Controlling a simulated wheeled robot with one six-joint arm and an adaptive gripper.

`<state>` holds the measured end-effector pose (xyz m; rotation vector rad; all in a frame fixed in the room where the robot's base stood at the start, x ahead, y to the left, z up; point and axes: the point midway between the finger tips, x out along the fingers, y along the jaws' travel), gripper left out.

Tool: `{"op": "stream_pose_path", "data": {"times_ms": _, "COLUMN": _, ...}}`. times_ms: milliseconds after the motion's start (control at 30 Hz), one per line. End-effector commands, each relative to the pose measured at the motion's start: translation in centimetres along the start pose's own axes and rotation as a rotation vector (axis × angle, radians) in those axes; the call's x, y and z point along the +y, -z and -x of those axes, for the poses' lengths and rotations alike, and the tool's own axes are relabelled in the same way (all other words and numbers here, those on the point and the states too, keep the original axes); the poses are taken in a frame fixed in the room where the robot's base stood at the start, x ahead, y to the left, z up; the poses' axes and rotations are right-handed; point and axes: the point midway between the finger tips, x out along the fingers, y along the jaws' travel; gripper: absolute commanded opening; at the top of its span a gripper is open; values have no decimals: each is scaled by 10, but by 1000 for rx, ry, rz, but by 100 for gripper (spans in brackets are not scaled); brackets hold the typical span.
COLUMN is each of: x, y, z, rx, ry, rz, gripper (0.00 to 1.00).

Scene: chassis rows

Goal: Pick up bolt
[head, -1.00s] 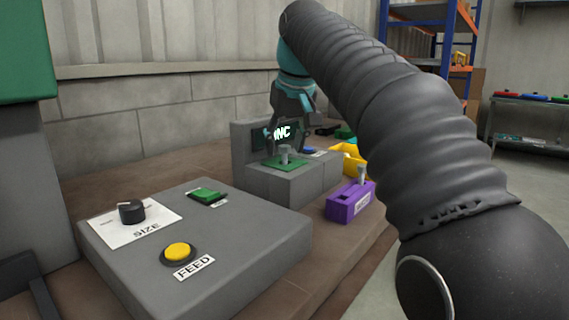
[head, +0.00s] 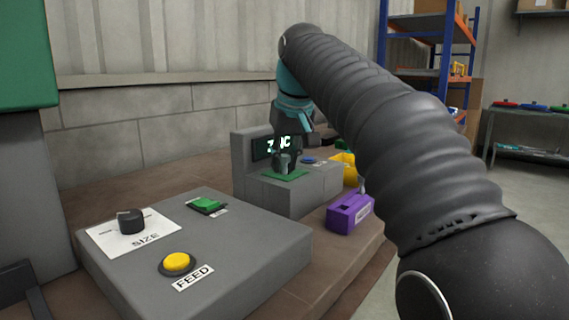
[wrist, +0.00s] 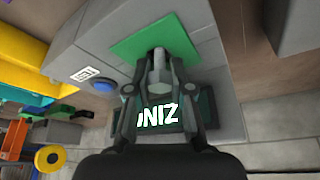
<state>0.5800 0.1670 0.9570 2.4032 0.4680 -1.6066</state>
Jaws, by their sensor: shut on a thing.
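The bolt (wrist: 158,70) is grey and upright. It stands on the green pad (wrist: 150,40) of a grey block. My gripper (wrist: 159,85) is shut on it, with one finger on each side in the wrist view. In the head view the bolt (head: 284,161) shows only in part between the fingers of my gripper (head: 286,158), low over the green pad. The lower end of the bolt is close to the pad; I cannot tell whether it touches.
A lit display (head: 277,147) reading ZINC, partly hidden, stands behind the pad. A blue button (head: 308,160) sits beside it. A purple block (head: 350,213) and a yellow bin (head: 344,165) stand to the right. A control box (head: 195,250) is in front.

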Motion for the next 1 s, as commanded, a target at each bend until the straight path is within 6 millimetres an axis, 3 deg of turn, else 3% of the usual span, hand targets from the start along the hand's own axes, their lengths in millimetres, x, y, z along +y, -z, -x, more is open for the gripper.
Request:
{"op": "stream_pose_path", "data": {"times_ms": 167, "x": 0, "y": 4, "z": 10, "rx": 2, "ry": 0, "rz": 0, "gripper": 0}}
{"op": "stream_pose_path", "data": {"times_ms": 400, "x": 0, "y": 19, "z": 43, "rx": 3, "ry": 0, "rz": 0, "gripper": 0}}
{"op": "stream_pose_path", "data": {"times_ms": 800, "x": 57, "y": -19, "z": 104, "rx": 3, "ry": -2, "rz": -4, "gripper": 0}}
{"op": "stream_pose_path", "data": {"times_ms": 1000, "x": 74, "y": -30, "z": 125, "rx": 2, "ry": -1, "rz": -3, "gripper": 0}}
